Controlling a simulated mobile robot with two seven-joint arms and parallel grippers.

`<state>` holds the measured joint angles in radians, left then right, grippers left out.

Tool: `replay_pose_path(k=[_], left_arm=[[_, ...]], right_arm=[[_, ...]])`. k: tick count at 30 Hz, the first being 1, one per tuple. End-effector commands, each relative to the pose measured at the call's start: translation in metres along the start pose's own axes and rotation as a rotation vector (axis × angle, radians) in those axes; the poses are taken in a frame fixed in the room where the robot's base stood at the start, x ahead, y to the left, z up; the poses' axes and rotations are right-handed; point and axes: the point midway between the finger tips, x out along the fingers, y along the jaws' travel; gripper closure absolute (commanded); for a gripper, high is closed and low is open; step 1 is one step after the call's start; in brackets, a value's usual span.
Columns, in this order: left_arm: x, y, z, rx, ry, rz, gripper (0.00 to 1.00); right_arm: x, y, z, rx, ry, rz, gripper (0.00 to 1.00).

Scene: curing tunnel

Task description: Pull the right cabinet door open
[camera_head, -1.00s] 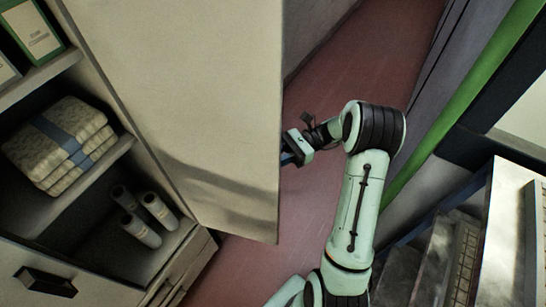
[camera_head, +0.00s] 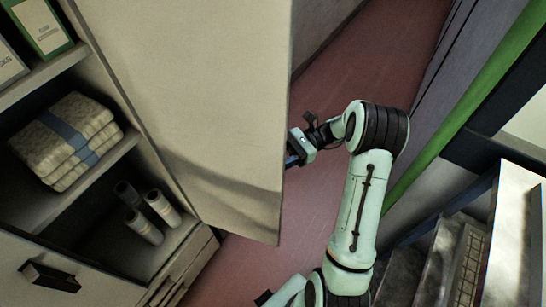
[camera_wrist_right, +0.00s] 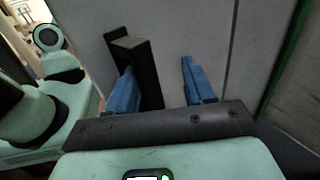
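The right cabinet door (camera_head: 205,110) is a beige panel. It stands swung open, with the cabinet's shelves showing to its left in the head view. My right gripper (camera_head: 292,158) is at the door's free edge, on its outer side, partly hidden by the panel. In the right wrist view, the blue fingers of the right gripper (camera_wrist_right: 158,68) are apart. The dark bar handle (camera_wrist_right: 148,85) stands off the door's outer face between them, close to the left finger. Contact with the handle cannot be told. My left gripper is not in view.
The open cabinet holds folded cloths (camera_head: 66,140), white rolls (camera_head: 146,212) and green-edged binders (camera_head: 38,28). A drawer with a dark handle (camera_head: 50,277) is below. A green rail (camera_head: 462,110) and steps (camera_head: 440,255) are on the right. The red floor (camera_head: 350,65) beyond the door is clear.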

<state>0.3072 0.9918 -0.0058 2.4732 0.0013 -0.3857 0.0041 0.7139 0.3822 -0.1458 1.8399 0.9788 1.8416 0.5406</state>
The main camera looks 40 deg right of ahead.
Motion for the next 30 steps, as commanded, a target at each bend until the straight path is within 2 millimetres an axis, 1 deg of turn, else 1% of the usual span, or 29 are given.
replay_pose_path(k=[4, 7, 11, 13, 18, 24, 30], left_arm=[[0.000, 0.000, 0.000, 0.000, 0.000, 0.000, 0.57], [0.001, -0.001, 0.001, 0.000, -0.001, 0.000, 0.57], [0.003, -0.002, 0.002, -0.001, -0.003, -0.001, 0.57], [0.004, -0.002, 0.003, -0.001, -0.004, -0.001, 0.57], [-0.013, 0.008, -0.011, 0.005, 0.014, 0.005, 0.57], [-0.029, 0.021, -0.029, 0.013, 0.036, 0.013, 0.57], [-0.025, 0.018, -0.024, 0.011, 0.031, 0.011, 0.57]], right_arm=[[-0.003, -0.001, 0.000, -0.003, 0.000, -0.002, 0.51], [-0.014, -0.001, 0.000, -0.002, 0.001, -0.003, 0.51], [-0.040, -0.001, -0.001, -0.002, 0.001, -0.005, 0.51], [-0.057, 0.000, -0.002, 0.000, 0.003, -0.005, 0.51], [-0.087, -0.002, 0.003, -0.003, -0.002, -0.006, 0.51], [-0.111, -0.003, 0.004, -0.007, -0.003, -0.005, 0.51], [-0.126, 0.000, -0.001, 0.001, -0.003, 0.000, 0.51]])
